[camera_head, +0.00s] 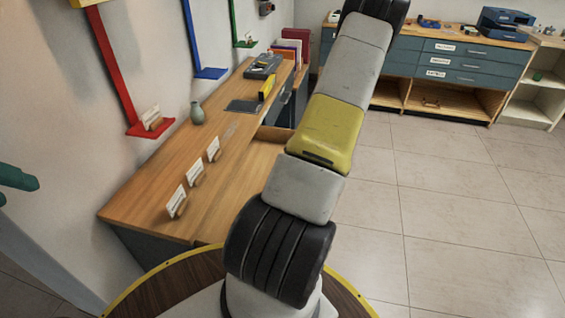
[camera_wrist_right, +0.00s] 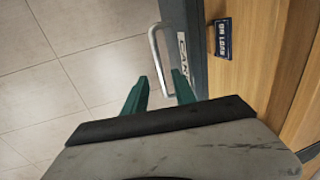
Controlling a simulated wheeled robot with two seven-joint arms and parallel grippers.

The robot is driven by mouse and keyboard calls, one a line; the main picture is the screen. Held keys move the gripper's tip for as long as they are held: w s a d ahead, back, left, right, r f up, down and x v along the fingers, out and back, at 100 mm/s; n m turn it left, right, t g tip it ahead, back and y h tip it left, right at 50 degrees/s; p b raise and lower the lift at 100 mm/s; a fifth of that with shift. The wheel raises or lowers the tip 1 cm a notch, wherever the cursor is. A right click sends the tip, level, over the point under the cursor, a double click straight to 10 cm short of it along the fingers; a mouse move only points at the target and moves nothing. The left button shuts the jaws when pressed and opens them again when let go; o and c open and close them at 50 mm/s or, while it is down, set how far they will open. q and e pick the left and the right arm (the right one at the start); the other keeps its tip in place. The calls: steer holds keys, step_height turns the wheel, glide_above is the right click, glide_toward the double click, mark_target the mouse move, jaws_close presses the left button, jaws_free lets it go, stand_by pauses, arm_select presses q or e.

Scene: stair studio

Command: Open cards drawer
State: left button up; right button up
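A drawer front (camera_wrist_right: 193,20), blue-grey, fills the upper middle of the right wrist view. It has a metal bar handle (camera_wrist_right: 153,45) and a white label whose visible letters begin "CA"; the rest is hidden. My right gripper (camera_wrist_right: 160,88) is open, with one green finger on each side of the handle's near end. I cannot tell whether either finger touches it. The head view does not show the right gripper. A teal piece, apparently a finger of my left gripper (camera_head: 18,178), shows at the left edge of the head view, mostly cut off.
A long wooden worktop (camera_head: 160,190) runs along the left wall, with card holders and a grey vase (camera_head: 197,113) on it. An "ON LOAN" sign (camera_wrist_right: 222,38) is beside the drawer front. A blue drawer cabinet (camera_head: 465,62) stands at the back. The tiled floor (camera_head: 460,200) is clear.

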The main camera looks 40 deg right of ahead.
steer(key=shift+s+d+r, duration=0.1)
steer(key=shift+r, duration=0.65)
steer(key=shift+s+d+r, duration=0.1)
steer(key=shift+r, duration=0.65)
steer(key=shift+a, duration=0.1)
